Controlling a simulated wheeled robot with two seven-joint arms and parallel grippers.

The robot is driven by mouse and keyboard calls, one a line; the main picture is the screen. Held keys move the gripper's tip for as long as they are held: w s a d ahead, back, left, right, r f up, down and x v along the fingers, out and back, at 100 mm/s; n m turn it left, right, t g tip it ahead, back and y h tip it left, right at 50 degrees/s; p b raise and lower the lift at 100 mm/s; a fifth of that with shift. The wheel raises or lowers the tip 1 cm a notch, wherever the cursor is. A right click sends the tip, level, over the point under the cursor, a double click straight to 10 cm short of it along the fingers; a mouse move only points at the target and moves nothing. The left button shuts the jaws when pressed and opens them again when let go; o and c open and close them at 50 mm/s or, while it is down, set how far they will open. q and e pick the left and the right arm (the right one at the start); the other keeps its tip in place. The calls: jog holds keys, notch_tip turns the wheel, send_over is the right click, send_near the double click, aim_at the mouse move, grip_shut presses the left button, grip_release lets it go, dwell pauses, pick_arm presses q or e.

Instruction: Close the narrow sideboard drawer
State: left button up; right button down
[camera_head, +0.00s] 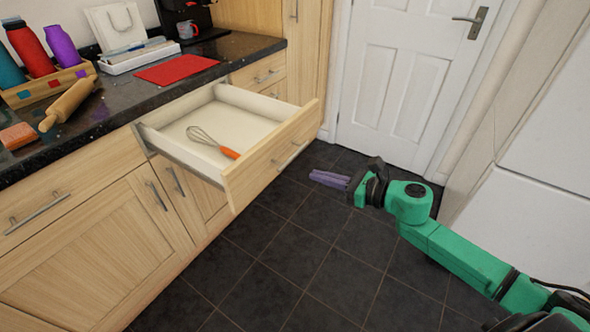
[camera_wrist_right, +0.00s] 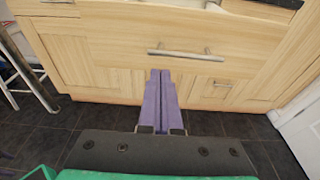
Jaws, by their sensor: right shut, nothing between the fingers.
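The drawer (camera_head: 262,160) under the dark counter is pulled well out, with a light wood front and a metal bar handle (camera_head: 292,154). A whisk with an orange handle (camera_head: 229,152) lies inside it. My right gripper (camera_head: 314,177) is shut and empty, its purple fingers pointing left toward the drawer front, with a gap between. In the right wrist view the shut fingers (camera_wrist_right: 155,78) point at the drawer front, just below its handle (camera_wrist_right: 186,54). My left gripper is not in view.
The counter (camera_head: 130,84) holds a rolling pin (camera_head: 68,104), a wooden box of bottles (camera_head: 50,86) and a red mat (camera_head: 177,69). A white door (camera_head: 400,85) stands behind. The dark tiled floor (camera_head: 290,260) before the cabinets is clear.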

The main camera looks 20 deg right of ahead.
aim_at(285, 166)
jog(key=p+x, duration=0.1)
jog(key=x, duration=0.6)
jog(key=shift+w+a, duration=0.1)
jog(key=shift+a, duration=0.05)
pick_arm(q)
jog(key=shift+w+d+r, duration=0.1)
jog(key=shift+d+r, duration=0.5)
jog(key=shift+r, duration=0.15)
pick_arm(e)
jog(key=shift+w+a+f, duration=0.1)
jog(key=shift+w+a, duration=0.1)
jog(key=shift+a, duration=0.05)
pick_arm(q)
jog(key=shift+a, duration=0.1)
